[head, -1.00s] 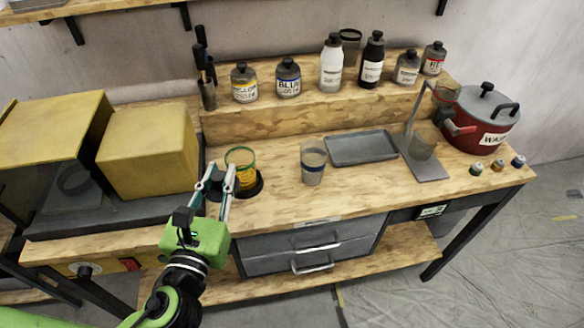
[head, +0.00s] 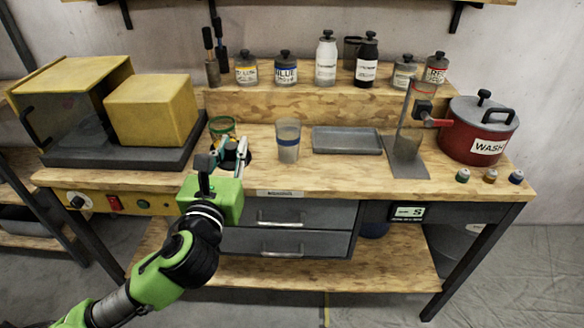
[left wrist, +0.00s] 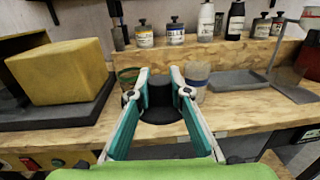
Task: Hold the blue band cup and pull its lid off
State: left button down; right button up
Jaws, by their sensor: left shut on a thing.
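The blue band cup (head: 288,141) stands upright on the bench, clear with greyish contents; its top looks open. It also shows in the left wrist view (left wrist: 197,80), just right of the fingers. My left gripper (head: 234,153) is left of and nearer than this cup, apart from it. In the left wrist view its two fingers (left wrist: 160,98) close on a black round piece (left wrist: 165,114) that looks like a lid with a flat rim, low at the bench top. The fingers partly hide this piece. My right gripper is not in view.
A green-rimmed cup (head: 222,126) stands just behind my left gripper. A grey tray (head: 347,140), a metal stand (head: 408,157) and a red pot (head: 481,130) are to the right. Labelled bottles line the back shelf. A yellow box (head: 151,109) stands left.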

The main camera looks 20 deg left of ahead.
pick_arm(q)
jog(key=shift+w+a+f, duration=0.1)
jog(key=shift+w+a, duration=0.2)
jog(key=shift+a, duration=0.2)
jog(key=shift+w+a, duration=0.1)
jog(key=shift+w, duration=0.2)
jog(key=w+f, duration=0.3)
jog(key=w, duration=0.4)
jog(key=b, duration=0.2)
send_over(257, 165)
jog(key=f, duration=0.5)
jog(key=shift+s+f, duration=0.25)
jog(key=shift+f, duration=0.1)
jog(key=shift+w+f, duration=0.25)
jog(key=shift+f, duration=0.05)
jog(key=shift+w+f, duration=0.1)
jog(key=shift+f, duration=1.5)
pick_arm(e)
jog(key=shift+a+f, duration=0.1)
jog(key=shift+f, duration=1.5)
pick_arm(q)
jog(key=shift+b, duration=0.3)
jog(key=shift+f, duration=0.2)
jog(key=c, duration=1.9)
grip_release()
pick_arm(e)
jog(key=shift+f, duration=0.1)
